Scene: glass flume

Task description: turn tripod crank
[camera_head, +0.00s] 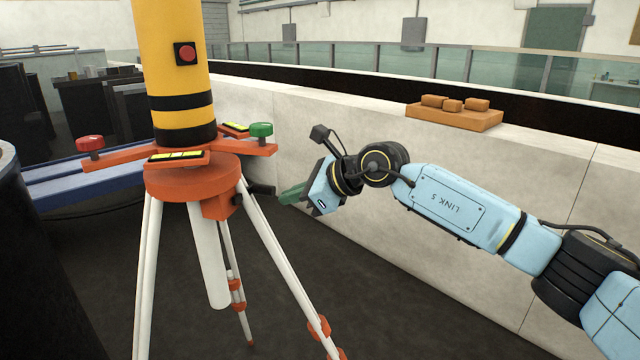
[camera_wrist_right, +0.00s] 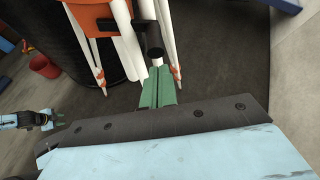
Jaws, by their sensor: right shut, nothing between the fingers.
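The tripod (camera_head: 192,180) has an orange head and white legs with orange clamps, and carries a yellow column (camera_head: 172,60). Its black crank (camera_head: 262,189) sticks out to the right from an orange block under the head. In the right wrist view the crank (camera_wrist_right: 152,38) ends just beyond my fingertips. My right gripper (camera_head: 290,194) has green fingers beside the crank's outer end; they are closed together and empty in the wrist view (camera_wrist_right: 158,80). I cannot tell whether they touch the crank. My left gripper (camera_wrist_right: 60,121) shows small at the left of the wrist view, fingers apart, away from the tripod.
A pale flume wall (camera_head: 370,130) runs behind my right arm. A tray of brown blocks (camera_head: 453,116) stands on its ledge. Red (camera_head: 90,143) and green (camera_head: 261,130) knobs rise from the tripod head. A red bucket (camera_wrist_right: 44,66) stands on the floor. Dark floor is clear right of the legs.

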